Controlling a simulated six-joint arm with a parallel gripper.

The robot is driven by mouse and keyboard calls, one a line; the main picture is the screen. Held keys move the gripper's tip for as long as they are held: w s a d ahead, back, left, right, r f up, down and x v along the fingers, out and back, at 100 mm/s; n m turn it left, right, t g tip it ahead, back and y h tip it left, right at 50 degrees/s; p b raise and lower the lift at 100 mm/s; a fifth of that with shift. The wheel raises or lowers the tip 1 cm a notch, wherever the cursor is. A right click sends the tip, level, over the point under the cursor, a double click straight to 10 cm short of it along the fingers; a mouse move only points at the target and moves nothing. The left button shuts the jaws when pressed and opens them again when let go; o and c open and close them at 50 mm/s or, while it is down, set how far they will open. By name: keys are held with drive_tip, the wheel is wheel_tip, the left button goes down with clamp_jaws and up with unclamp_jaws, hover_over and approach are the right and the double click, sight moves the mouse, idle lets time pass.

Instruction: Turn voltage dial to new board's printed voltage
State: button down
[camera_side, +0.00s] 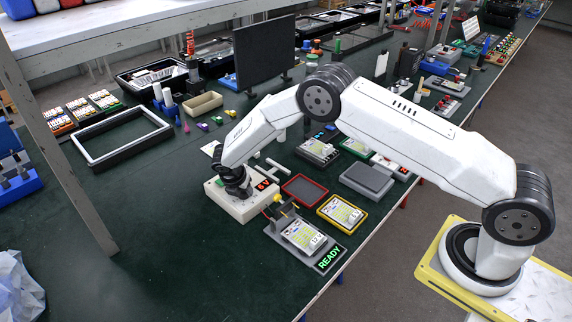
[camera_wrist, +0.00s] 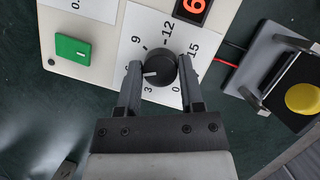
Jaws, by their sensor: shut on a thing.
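My gripper (camera_wrist: 157,92) is shut on the black voltage dial (camera_wrist: 158,68), one finger on each side. The dial's white mark points left, near the 6 on the printed scale (camera_wrist: 166,27). The dial sits on a cream supply box (camera_side: 239,207), where my gripper (camera_side: 238,190) hides it in the side view. The box's red display (camera_wrist: 193,6) shows a 6 in the wrist view, partly cut off. A board (camera_side: 303,235) lies in a grey test fixture (camera_side: 283,239) with a green READY display (camera_side: 330,257). The board's printed label is too small to read surely.
A green rocker switch (camera_wrist: 72,49) is left of the dial. A yellow tray (camera_side: 341,212) with another board and an empty red tray (camera_side: 304,190) lie nearby. The bench's front left is clear.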

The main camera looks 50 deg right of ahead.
drive_tip(key=shift+m, duration=0.4)
drive_tip(key=m+g, duration=0.2)
drive_tip(key=m, duration=0.2)
drive_tip(key=shift+w, duration=0.15)
drive_tip(key=m+g, duration=0.1)
drive_tip(key=m, duration=0.3)
drive_tip(key=shift+m+g, duration=0.4)
drive_tip(key=m+g+y, duration=0.1)
drive_tip(key=m, duration=0.3)
drive_tip(key=shift+w+m, duration=0.1)
drive_tip(key=shift+m, duration=0.2)
drive_tip(key=shift+m+g+y, duration=0.6)
drive_tip(key=shift+m, duration=1.7)
drive_tip(key=shift+c, duration=1.2)
unclamp_jaws()
drive_tip(key=shift+d, duration=0.1)
